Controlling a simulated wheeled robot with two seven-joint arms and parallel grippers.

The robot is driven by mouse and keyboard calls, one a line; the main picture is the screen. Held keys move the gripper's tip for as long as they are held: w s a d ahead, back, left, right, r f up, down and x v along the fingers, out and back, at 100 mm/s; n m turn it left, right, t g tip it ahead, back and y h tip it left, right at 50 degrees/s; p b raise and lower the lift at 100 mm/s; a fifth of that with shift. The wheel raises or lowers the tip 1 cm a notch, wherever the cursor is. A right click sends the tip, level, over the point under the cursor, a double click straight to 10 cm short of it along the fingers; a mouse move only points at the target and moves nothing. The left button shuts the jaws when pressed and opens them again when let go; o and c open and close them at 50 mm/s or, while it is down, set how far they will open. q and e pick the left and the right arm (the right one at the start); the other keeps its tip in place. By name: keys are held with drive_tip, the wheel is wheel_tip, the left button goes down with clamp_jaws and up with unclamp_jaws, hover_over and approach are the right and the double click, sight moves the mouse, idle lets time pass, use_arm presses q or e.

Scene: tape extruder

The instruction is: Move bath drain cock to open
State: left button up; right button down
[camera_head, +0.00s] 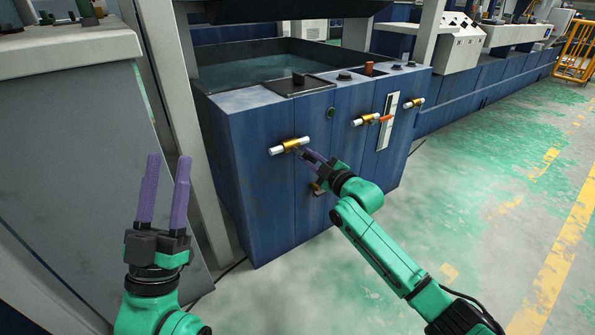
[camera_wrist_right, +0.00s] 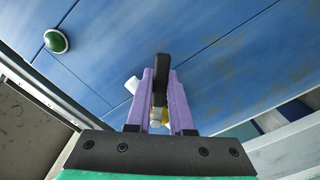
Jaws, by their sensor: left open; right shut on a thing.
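The blue bath tank (camera_head: 265,185) has several brass valves with white pipe stubs on its front. The leftmost valve (camera_head: 290,146) is where my right gripper (camera_head: 304,153) is, its purple fingers angled up to it. In the right wrist view, the right gripper (camera_wrist_right: 160,85) is shut on a black lever handle (camera_wrist_right: 163,68), with white pipe (camera_wrist_right: 132,85) and brass (camera_wrist_right: 156,115) beside and behind it. I cannot tell which valve is labelled the drain cock. My left gripper (camera_head: 166,170) is open and empty, pointing up at lower left, away from the tank.
Other valves sit to the right, a middle one (camera_head: 365,119) with a red handle and a far right one (camera_head: 413,103). A lower brass fitting (camera_head: 318,188) is close to my right gripper. A grey cabinet (camera_head: 75,130) stands at left. The green floor (camera_head: 480,210) at right is clear.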

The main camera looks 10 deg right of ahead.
drive_tip(key=shift+d+r+n, duration=0.2)
drive_tip(key=shift+r+n, duration=0.05)
drive_tip(key=shift+n, duration=0.35)
drive_tip(key=n, duration=0.1)
drive_tip(key=r+n+p, duration=0.1)
drive_tip(key=shift+w+d+r+n, duration=0.2)
drive_tip(key=shift+d+r+n, duration=0.1)
drive_tip(key=shift+d+n, duration=0.1)
drive_tip(key=shift+n, duration=0.4)
drive_tip(key=shift+r, duration=0.1)
drive_tip(key=shift+r+n, duration=0.3)
drive_tip(key=shift+n, duration=0.1)
drive_tip(key=shift+d+r+n+p, duration=0.1)
drive_tip(key=shift+r+n+p, duration=0.5)
drive_tip(key=shift+n, duration=0.5)
drive_tip(key=shift+f, duration=0.2)
drive_tip(key=c, duration=0.7)
unclamp_jaws()
